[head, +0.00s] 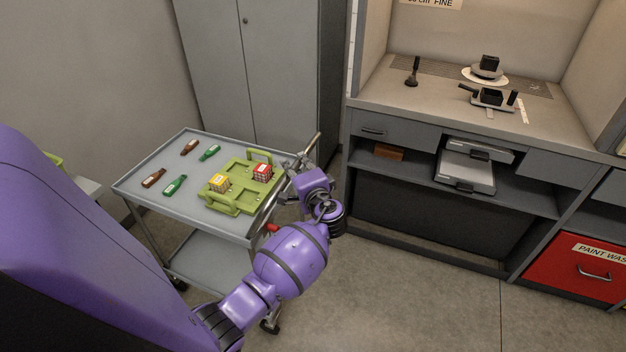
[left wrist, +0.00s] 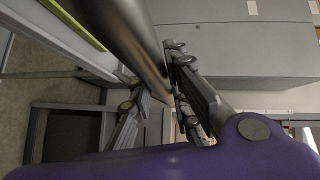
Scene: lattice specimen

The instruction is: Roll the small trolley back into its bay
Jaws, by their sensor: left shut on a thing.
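The small trolley (head: 150,192) is a grey two-tier cart left of the workbench. On its top lie several brown and green bottles and a green carrier (head: 223,200) with a yellow box (head: 219,183) and a red box (head: 262,173). My left gripper (head: 296,168) is at the trolley's right end, shut on its handle bar (head: 313,146). In the left wrist view the metal handle bar (left wrist: 148,45) runs between the fingers (left wrist: 158,103). My right gripper is not in view. I cannot tell which space is the bay.
A grey cabinet (head: 247,65) stands behind the trolley. The workbench (head: 450,112) with small tools is at right, with a dark open space (head: 430,210) beneath its shelf. A red drawer (head: 580,268) is at lower right. Bare floor (head: 400,300) lies in front.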

